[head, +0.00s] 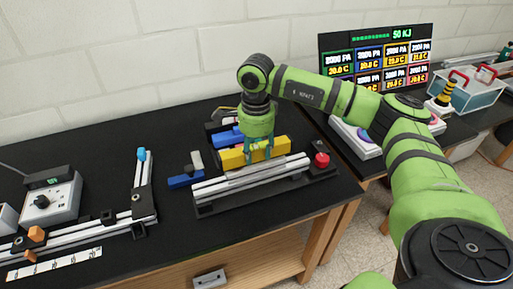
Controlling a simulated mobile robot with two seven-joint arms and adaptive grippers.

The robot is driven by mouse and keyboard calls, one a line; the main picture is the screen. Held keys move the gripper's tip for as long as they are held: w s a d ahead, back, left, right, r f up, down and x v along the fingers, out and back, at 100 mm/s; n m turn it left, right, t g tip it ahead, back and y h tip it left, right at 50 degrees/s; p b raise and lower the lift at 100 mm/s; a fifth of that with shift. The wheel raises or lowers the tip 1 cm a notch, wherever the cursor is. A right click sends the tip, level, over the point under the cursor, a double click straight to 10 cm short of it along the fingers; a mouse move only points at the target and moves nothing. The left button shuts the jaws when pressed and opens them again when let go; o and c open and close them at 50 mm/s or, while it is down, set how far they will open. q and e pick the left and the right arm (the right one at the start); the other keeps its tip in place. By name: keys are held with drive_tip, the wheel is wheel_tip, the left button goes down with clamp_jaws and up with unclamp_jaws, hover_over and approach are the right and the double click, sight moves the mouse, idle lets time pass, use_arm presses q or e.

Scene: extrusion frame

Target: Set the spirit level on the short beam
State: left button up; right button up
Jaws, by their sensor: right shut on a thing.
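A yellow spirit level (233,160) lies between the fingers of my right gripper (261,152), which points down from above and is shut on it. The level is roughly lengthwise along a silver extrusion beam (215,191) on a dark base, at its back edge in the picture. I cannot tell whether the level touches the beam or hangs just above it. Another silver extrusion (144,178) stands to the left, with a blue-topped part at its far end. Which one is the short beam is not clear. My left gripper is not in view.
Blue and grey blocks (186,180) lie left of the beam. A red knob (321,160) sits at its right end. A grey control box (50,201) stands at the far left. A display screen (377,58) stands behind. The black table's back left is clear.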

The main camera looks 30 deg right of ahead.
drive_tip(key=shift+f, duration=0.65)
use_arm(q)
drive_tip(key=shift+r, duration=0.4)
use_arm(e)
drive_tip(key=o, duration=1.3)
drive_tip(key=shift+f, duration=0.1)
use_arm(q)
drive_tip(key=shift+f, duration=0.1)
